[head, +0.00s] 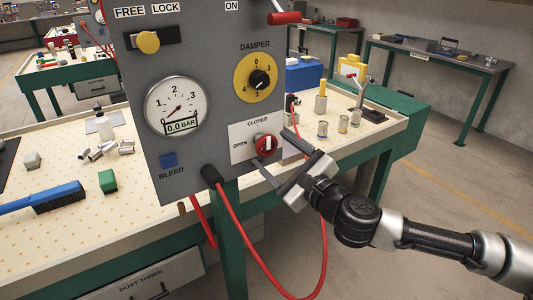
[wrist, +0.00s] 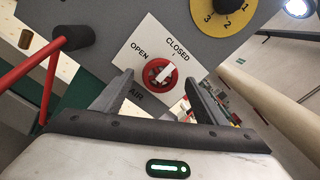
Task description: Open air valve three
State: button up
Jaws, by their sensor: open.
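In the head view the bar stands about upright, toward CLOSED. The knob also shows in the wrist view (wrist: 160,75), where AIR is readable and the rest of that label is hidden behind a finger. My gripper (head: 271,148) is open in front of the plate. In the wrist view its fingers (wrist: 159,79) lie to either side of the knob, with nothing held; I cannot tell whether they touch it.
The grey panel carries a gauge (head: 176,107) reading 0.0 BAR, a yellow damper dial (head: 256,77), a yellow lock knob (head: 148,42) and a blue BLEED button (head: 168,160). A red hose (head: 250,262) hangs below. Metal parts stand on the bench (head: 385,133) at right.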

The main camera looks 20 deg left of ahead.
aim_at(269, 148)
jog(key=shift+x, duration=2.05)
jog(key=c, duration=1)
jog(key=shift+c, duration=0.2)
